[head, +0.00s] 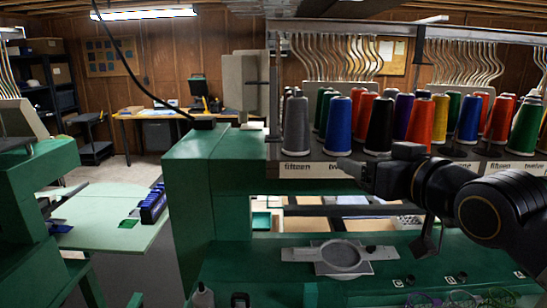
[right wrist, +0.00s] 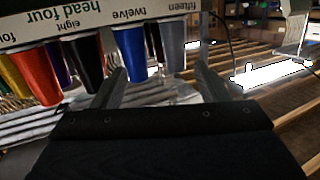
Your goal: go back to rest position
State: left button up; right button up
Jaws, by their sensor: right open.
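My right arm comes in from the right in the head view, in front of the green embroidery machine (head: 205,190). My right gripper (head: 352,168) is just below the row of thread cones, near the number label strip. In the right wrist view, which is upside down, its two fingers stand apart with nothing held between them (right wrist: 160,68). A blue cone (right wrist: 130,52) and a grey cone (right wrist: 173,45) show beyond the fingers; I cannot tell whether they touch. My left gripper is not in view.
Several thread cones, among them a grey one (head: 296,125), stand on the rack above the machine. A grey round hoop (head: 342,257) lies on the machine bed. A pale green table (head: 100,225) and open floor are at left; a desk (head: 130,118) stands behind.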

jog(key=s+d+f+m+g+h, duration=0.1)
jog(key=s+d+f+m+g, duration=0.3)
jog(key=f, duration=0.6)
jog(key=s+d+f+n+g+h, duration=0.1)
jog(key=s+d+f, duration=0.1)
jog(key=s+f, duration=0.6)
jog(key=s+a+f+m+g, duration=0.1)
jog(key=s+f+g, duration=0.3)
jog(key=s+f, duration=0.7)
notch_tip(320, 180, down, 4)
jog(key=shift+s+a+r+m+g, duration=0.15)
jog(key=shift+s+m+g, duration=0.25)
jog(key=shift+m, duration=0.3)
